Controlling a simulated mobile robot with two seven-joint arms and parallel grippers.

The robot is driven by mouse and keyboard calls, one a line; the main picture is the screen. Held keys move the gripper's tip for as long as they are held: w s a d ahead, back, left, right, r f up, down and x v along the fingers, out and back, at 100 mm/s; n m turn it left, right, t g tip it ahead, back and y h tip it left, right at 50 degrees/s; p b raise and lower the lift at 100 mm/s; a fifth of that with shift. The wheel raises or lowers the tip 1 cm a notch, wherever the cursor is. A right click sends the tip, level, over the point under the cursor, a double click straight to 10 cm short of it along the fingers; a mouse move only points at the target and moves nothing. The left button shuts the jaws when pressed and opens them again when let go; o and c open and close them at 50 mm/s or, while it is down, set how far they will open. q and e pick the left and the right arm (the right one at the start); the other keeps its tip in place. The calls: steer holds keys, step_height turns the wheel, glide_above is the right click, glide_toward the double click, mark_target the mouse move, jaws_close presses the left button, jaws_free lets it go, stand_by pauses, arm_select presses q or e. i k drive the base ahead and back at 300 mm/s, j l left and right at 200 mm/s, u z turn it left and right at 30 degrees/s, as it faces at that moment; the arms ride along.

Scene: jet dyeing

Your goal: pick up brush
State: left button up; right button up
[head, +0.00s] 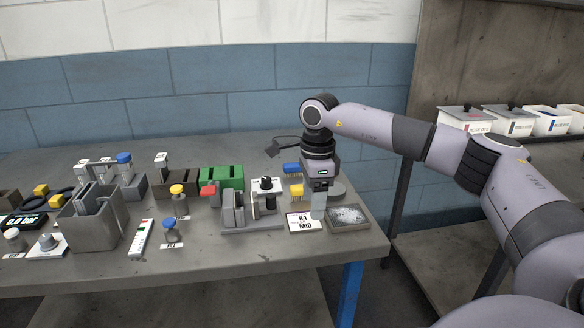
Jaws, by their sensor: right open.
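My right gripper (318,205) points down over the right end of the grey workbench (130,272). It is open, with its fingers just above or beside a small label card (304,222) and a dark framed tray (349,217). A small blue item (291,168) and a small yellow item (296,190) are just left of the gripper. They are too small to tell whether either is the brush, and I cannot make out a brush for certain. Part of the bench behind the gripper is hidden. My left gripper is not in view.
A grey fixture with a black knob (267,184) stands close left of the gripper. Green (221,178) and brown (175,184) racks and a tall grey bin (90,225) fill the bench further left.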

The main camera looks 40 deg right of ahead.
mark_target(291, 169)
steer(key=i+l, duration=0.65)
steer(key=i, duration=0.15)
